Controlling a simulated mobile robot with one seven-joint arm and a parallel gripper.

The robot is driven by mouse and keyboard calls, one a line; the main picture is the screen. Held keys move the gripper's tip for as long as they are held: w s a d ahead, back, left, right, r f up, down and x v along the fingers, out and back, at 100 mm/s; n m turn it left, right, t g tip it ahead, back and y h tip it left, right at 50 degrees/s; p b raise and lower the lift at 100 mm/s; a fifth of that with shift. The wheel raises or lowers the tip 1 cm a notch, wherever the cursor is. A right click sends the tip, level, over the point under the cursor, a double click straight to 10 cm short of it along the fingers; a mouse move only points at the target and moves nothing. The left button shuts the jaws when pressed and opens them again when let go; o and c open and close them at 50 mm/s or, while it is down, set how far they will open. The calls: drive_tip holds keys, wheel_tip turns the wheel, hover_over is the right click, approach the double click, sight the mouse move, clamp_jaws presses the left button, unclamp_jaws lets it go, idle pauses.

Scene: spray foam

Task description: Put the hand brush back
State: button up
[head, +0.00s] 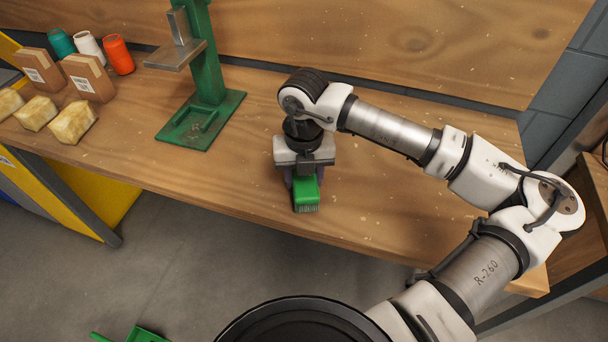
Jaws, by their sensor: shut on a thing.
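The green hand brush (306,193) is at the wooden workbench (230,176), near its front edge. Its pale bristles show at the near end, pointing down. My gripper (305,181) is above the bench and shut on the brush, with the fingers on either side of it. The rest of the brush is hidden under the gripper body. I cannot tell whether the bristles touch the bench top. A green dustpan-like piece (146,334) lies on the floor at the bottom left, cut off by the frame edge.
A green press stand (207,90) stands left of my gripper. Small pale crumbs dot the bench. The bench top right of the brush is clear below my arm.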

drive_tip(key=shift+f, duration=0.15)
drive_tip(key=o, duration=1.2)
drive_tip(key=shift+o, duration=0.2)
